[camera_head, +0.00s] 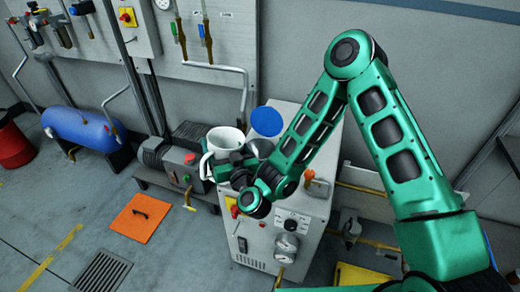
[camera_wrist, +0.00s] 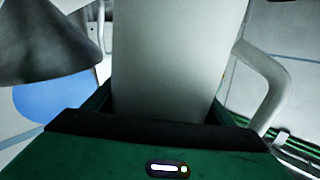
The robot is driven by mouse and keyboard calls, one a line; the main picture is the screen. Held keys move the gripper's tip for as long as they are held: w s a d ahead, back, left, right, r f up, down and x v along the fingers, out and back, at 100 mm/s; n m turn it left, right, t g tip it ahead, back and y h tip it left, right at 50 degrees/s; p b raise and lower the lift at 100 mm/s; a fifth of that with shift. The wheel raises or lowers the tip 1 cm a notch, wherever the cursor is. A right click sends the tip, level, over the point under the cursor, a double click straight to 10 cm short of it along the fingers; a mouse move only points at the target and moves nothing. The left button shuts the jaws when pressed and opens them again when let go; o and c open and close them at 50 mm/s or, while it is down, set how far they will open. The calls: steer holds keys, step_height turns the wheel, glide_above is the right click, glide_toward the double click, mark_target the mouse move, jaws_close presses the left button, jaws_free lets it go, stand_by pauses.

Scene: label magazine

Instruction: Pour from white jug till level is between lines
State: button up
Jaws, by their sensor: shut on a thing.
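The white jug (camera_head: 222,140) is held above the left edge of the machine's top, its open mouth facing up. Its handle is on the left in the head view. In the wrist view the jug's pale wall (camera_wrist: 178,60) fills the middle, with the handle at the right. My gripper (camera_head: 234,168) is shut on the jug's body. A grey funnel-like cone (camera_head: 262,147) is right of the jug, partly behind my arm; it also shows in the wrist view (camera_wrist: 45,45). No liquid or level lines can be made out.
A blue disc (camera_head: 267,121) is behind the cone. The grey machine (camera_head: 262,240) has gauges and knobs on its front. A pump-like unit (camera_head: 175,160) stands left, near an orange floor plate (camera_head: 141,218). A blue tank (camera_head: 84,129) lies further left. Pipes run along the wall.

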mark_target(236, 131)
steer(key=shift+w+d+r+m, duration=0.25)
steer(key=shift+d+r+m, duration=0.3)
steer(key=shift+m, duration=0.35)
steer(key=shift+w+d+r+m, duration=0.3)
steer(key=shift+d+r+m, duration=0.3)
steer(key=shift+m, duration=0.3)
steer(key=shift+w+d+r+m, duration=0.25)
steer(key=shift+d+r+m, duration=0.3)
steer(key=shift+m, duration=0.35)
steer(key=shift+w+d+f+m+p, duration=0.1)
steer(key=shift+d+m+p, duration=0.1)
steer(key=shift+m, duration=0.3)
steer(key=shift+d+f+m+p, duration=0.1)
steer(key=shift+m+p, duration=0.05)
steer(key=shift+m, duration=0.35)
steer(key=shift+r, duration=0.15)
steer(key=shift+r+m+p, duration=0.4)
steer(key=shift+m+p, duration=0.25)
steer(key=shift+m, duration=0.15)
steer(key=shift+w+d+f+m+p, duration=0.1)
steer(key=shift+d+f+m+p, duration=0.2)
steer(key=shift+m, duration=0.5)
steer(key=shift+w+d+r+m+p, duration=0.1)
steer(key=shift+d+r+m+p, duration=0.2)
steer(key=shift+m, duration=0.3)
steer(key=shift+w+d+r+m+p, duration=0.15)
steer(key=shift+r+m, duration=0.25)
steer(key=shift+m, duration=0.2)
steer(key=shift+s+a, duration=0.1)
steer(key=shift+a, duration=0.05)
